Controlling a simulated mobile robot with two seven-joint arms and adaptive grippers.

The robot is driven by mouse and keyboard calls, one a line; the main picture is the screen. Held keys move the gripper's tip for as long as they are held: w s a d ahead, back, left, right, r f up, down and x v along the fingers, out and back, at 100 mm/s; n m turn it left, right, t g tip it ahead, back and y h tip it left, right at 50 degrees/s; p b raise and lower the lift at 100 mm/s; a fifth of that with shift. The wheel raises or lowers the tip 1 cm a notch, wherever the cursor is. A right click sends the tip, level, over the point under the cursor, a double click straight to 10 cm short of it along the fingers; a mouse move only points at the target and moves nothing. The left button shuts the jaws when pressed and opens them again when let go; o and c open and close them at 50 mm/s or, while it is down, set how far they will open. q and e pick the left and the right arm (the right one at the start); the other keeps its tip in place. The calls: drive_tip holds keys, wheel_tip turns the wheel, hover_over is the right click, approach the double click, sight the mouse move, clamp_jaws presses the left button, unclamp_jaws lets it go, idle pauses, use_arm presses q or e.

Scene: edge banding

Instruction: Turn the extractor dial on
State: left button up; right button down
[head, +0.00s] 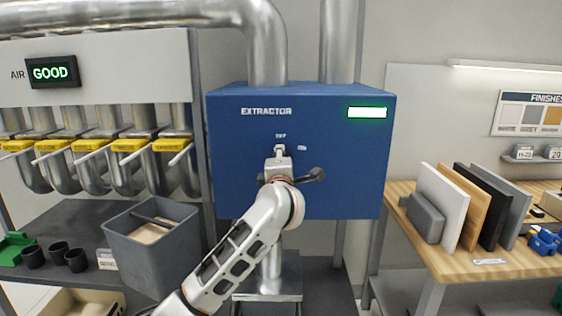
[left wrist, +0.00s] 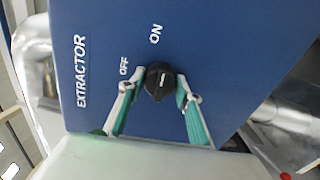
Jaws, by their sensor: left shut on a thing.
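The blue extractor box (head: 340,165) hangs on the wall in the middle of the head view, with a lit green panel (head: 367,112) at its upper right. In the left wrist view its black dial (left wrist: 158,82) sits below the OFF label (left wrist: 124,66) and the ON label (left wrist: 156,33). The dial's white mark lies roughly upright in that view, closer in line with ON than with OFF. My left gripper (left wrist: 160,88) is shut on the dial, one green-padded finger on each side. In the head view my left gripper (head: 279,155) hides the dial. My right gripper is not in view.
Grey metal ducts (head: 267,45) rise from the box. A grey bin (head: 150,255) stands on the left shelf, below yellow-tagged levers (head: 92,146). A wooden bench (head: 420,245) with upright boards (head: 440,205) is at right.

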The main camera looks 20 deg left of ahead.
use_arm(q)
drive_tip(key=shift+m, duration=0.6)
drive_tip(key=o, duration=1.1)
drive_tip(key=shift+s, duration=0.1)
drive_tip(key=v, duration=1.1)
drive_tip(key=shift+s+d, duration=0.1)
drive_tip(key=shift+s, duration=0.3)
